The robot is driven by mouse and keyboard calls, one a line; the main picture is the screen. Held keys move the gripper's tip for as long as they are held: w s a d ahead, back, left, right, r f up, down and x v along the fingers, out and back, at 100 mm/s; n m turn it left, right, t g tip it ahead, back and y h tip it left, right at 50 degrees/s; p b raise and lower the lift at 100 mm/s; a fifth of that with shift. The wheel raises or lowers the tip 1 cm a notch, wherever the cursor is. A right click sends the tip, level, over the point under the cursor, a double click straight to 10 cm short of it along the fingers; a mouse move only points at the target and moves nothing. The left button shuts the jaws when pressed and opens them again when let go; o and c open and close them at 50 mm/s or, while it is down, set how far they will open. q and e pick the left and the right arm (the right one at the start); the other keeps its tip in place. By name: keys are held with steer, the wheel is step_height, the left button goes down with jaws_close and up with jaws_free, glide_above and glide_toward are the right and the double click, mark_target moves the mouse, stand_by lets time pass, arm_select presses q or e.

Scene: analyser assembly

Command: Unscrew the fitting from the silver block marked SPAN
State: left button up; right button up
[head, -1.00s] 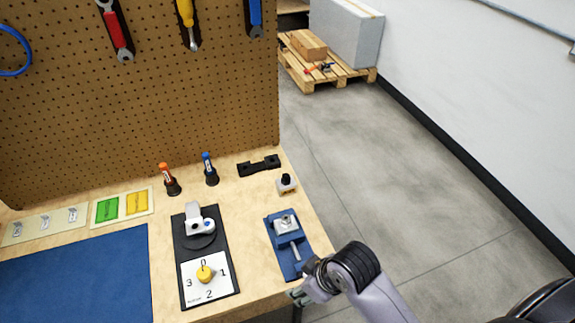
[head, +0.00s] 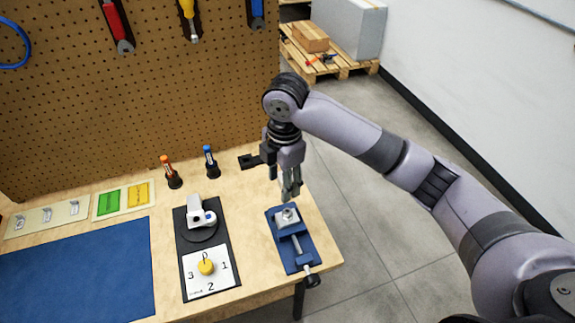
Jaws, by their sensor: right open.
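A blue vise (head: 299,256) stands at the right front of the bench with a small silver block (head: 280,221) in it. A small round metal fitting (head: 289,212) sits on top of the block. Any lettering on the block is too small to read. My right gripper (head: 291,195) points down, open and empty, and appears just above and behind the fitting, apart from it. My left gripper is out of view.
A blue mat (head: 80,270) covers the left.

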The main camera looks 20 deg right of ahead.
mark_target(288, 211)
steer(key=shift+n+h, duration=0.3)
steer(key=f, duration=0.5)
steer(key=d+f+p, duration=0.1)
steer(key=f, duration=0.4)
steer(key=w+f+p, duration=0.1)
steer(key=f, duration=0.4)
steer(key=shift+w+d, duration=0.1)
steer(key=shift+d, duration=0.25)
jaws_close()
steer(key=n, duration=0.4)
steer(key=shift+r+n, duration=0.1)
steer(key=shift+n, duration=0.4)
steer(key=n, duration=0.3)
